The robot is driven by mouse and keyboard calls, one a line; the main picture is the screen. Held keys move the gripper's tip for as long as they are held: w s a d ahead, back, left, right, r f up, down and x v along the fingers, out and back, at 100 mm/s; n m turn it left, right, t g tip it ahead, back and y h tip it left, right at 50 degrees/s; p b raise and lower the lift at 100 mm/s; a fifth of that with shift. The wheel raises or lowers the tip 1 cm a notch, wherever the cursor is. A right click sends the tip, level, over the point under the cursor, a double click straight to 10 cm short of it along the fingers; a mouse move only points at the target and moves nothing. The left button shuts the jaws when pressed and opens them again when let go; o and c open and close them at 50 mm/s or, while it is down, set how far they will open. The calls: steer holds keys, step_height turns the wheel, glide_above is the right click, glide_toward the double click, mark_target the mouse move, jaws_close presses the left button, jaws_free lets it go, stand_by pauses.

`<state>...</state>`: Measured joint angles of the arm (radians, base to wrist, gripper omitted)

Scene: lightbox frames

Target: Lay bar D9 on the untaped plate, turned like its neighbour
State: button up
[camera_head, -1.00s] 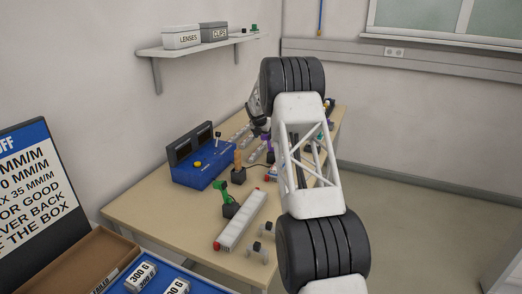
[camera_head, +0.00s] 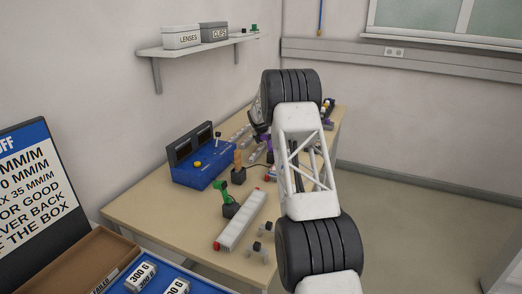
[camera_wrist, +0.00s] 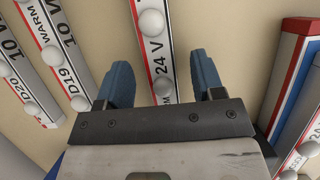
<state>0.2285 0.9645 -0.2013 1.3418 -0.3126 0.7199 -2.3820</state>
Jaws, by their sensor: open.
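My gripper (camera_wrist: 162,85) is open, with its two blue fingers pointing down at the table in the wrist view. Between and beyond the fingers lies a white bar (camera_wrist: 153,55) with round domes, a red edge stripe and the print "24 V". Its lower end is hidden under the gripper, so its number cannot be read. Bars marked D19 (camera_wrist: 62,60) and D20 (camera_wrist: 27,92) lie to the left, both slanted. No bar reads D9 here. In the head view the arm hides most of the gripper. I cannot make out the untaped plate.
The head view shows a blue box (camera_head: 202,172), a green-armed stand (camera_head: 222,192), a long white bar with red ends (camera_head: 240,222) and a tray of weights (camera_head: 150,280). The table's front left is clear.

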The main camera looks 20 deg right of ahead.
stand_by(0.3)
steer(key=c, duration=1.1)
steer(key=shift+r, duration=0.15)
steer(key=shift+c, duration=0.2)
step_height(320, 180, up, 10)
stand_by(0.4)
